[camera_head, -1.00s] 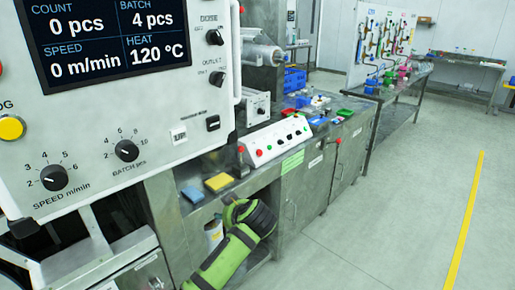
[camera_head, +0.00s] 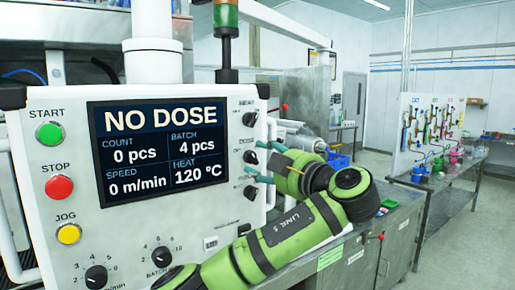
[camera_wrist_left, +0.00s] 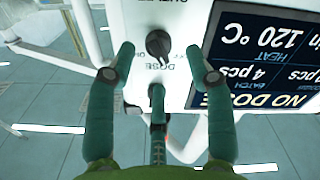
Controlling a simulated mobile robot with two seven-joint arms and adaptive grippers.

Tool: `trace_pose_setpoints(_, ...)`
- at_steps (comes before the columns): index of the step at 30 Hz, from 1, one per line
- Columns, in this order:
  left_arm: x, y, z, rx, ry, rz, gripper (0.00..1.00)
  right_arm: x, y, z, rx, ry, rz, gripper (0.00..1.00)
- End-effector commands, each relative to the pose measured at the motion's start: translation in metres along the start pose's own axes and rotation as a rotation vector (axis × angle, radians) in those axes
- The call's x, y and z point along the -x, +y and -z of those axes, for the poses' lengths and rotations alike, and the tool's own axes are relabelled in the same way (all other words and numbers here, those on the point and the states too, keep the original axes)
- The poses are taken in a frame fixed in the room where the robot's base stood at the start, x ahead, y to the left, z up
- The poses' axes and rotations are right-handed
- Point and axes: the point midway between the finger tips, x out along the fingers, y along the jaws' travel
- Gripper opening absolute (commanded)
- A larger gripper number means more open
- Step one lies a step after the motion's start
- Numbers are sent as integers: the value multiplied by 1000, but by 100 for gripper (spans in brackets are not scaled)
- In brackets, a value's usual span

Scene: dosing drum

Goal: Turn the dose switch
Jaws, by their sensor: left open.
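The dose switch (camera_head: 249,157) is a black knob on the white control panel, the middle one of three in a column right of the screen. It shows upside down in the left wrist view (camera_wrist_left: 158,42), beside the DOSE label. My left gripper (camera_head: 263,163) is open and empty, with green fingers facing the panel at the height of the dose switch. In the left wrist view, the knob appears between the two upper fingertips (camera_wrist_left: 160,72). I cannot tell whether any finger touches it. The screen (camera_head: 160,150) reads NO DOSE. My right gripper is out of view.
Another knob (camera_head: 249,118) sits above the dose switch and the outlet switch (camera_head: 250,192) below it. A white handle bar (camera_head: 271,150) runs along the panel's right edge. Start, stop and jog buttons are at the left. A metal bench (camera_head: 400,225) stands at the right.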

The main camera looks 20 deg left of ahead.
Motion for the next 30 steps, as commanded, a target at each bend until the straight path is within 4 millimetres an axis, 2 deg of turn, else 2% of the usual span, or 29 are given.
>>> trace_pose_setpoints(1,-9,2,5,-4,0,3,53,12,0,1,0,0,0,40)
trace_pose_setpoints(6,-26,1,2,-3,-1,1,53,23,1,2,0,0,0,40)
trace_pose_setpoints(17,-31,0,-1,-2,-3,-1,53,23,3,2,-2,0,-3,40)
trace_pose_setpoints(20,-31,0,-1,-2,-3,-1,17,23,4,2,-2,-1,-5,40)
trace_pose_setpoints(21,-31,0,-1,-2,-3,-1,1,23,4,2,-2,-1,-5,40)
trace_pose_setpoints(30,-31,-1,-2,-9,-1,-1,0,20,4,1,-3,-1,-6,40)
